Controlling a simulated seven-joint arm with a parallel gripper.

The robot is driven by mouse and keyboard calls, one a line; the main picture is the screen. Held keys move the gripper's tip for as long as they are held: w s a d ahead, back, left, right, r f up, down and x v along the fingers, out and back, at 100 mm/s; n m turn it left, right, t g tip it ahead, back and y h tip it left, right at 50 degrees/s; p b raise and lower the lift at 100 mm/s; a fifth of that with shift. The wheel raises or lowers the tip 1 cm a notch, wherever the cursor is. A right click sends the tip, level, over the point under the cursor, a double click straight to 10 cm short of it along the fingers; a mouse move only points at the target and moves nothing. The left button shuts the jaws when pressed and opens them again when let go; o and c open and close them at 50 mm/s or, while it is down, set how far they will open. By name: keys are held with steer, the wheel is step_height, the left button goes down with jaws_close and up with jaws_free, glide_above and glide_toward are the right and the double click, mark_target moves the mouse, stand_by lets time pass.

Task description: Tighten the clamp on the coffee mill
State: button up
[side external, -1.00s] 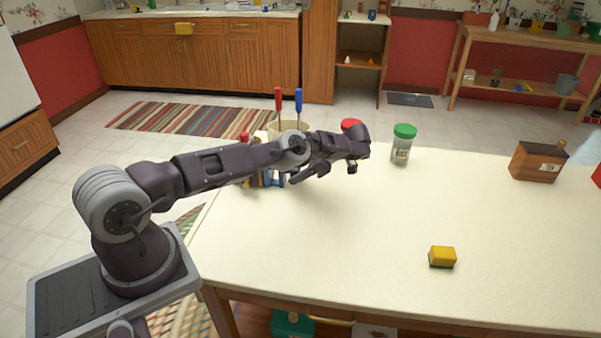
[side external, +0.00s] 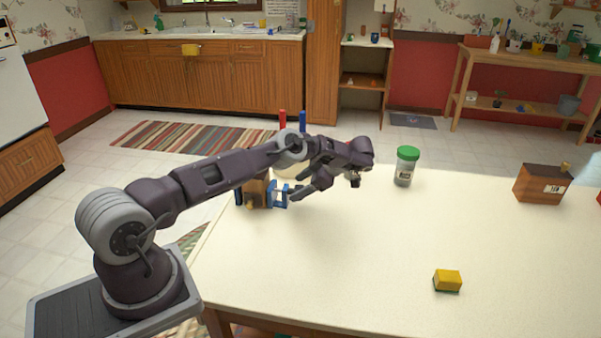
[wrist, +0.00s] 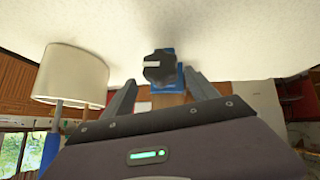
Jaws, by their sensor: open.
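The coffee mill (side external: 256,193) is a brown wooden body at the table's left edge, partly behind my arm. A blue clamp (side external: 280,195) sits at its right side. In the wrist view, which is upside down, the blue clamp (wrist: 184,74) shows with a dark round knob (wrist: 158,66) in front of it. My gripper (side external: 296,190) is beside the clamp, coming from the right. In the wrist view my gripper (wrist: 161,80) is open, its two fingers apart on either side of the knob's line. I cannot tell whether either finger touches it.
A cream pot (wrist: 70,75) with red and blue handled tools stands close behind. A green-lidded jar (side external: 405,167), a yellow sponge-like block (side external: 447,280) and a brown box (side external: 540,184) stand farther right. The middle of the table (side external: 350,250) is clear.

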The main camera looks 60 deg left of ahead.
mark_target(300, 186)
step_height(300, 186, up, 7)
steer(key=shift+r, duration=0.1)
